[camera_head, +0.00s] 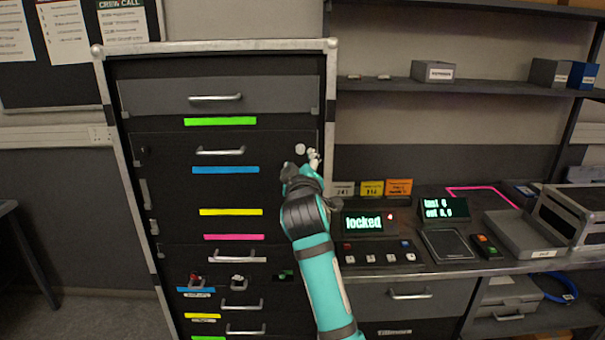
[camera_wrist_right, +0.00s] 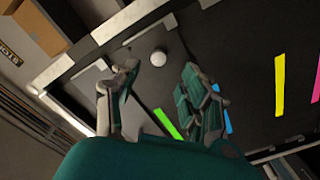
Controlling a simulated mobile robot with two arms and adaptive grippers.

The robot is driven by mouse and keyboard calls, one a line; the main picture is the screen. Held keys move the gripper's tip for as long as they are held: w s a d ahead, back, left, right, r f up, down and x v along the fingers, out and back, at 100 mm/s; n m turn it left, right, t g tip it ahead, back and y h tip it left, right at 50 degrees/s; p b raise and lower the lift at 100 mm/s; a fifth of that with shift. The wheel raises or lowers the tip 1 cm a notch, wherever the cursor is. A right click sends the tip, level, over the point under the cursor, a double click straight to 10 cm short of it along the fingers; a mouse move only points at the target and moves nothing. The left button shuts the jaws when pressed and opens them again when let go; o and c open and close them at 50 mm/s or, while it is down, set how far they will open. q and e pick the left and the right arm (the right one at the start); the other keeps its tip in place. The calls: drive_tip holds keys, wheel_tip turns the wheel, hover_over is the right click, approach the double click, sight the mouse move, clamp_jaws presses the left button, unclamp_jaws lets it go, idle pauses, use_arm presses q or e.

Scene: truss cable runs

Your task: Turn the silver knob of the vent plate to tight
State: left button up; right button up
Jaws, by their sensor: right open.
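A round silver knob (camera_head: 300,149) sits at the upper right of a dark plate (camera_head: 275,180) on the cabinet front; no label shows whether this is the vent plate. My right gripper (camera_head: 303,165) is just below the knob in the head view. In the right wrist view, the silver knob (camera_wrist_right: 158,58) shows beyond the gap between the open fingers of the right gripper (camera_wrist_right: 160,92). The fingers appear apart from it, and nothing is between them. My left gripper is not in view.
Several drawers with bar handles (camera_head: 220,151) and coloured strips fill the cabinet. Small red and silver controls (camera_head: 238,280) sit lower down. A desk at right holds a display reading "locked" (camera_head: 363,223), buttons and grey boxes. A shelf (camera_head: 470,85) runs above the desk.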

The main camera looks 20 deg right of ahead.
drive_tip(key=v, duration=0.5)
drive_tip(key=shift+s+a, duration=0.1)
drive_tip(key=shift+s, duration=0.15)
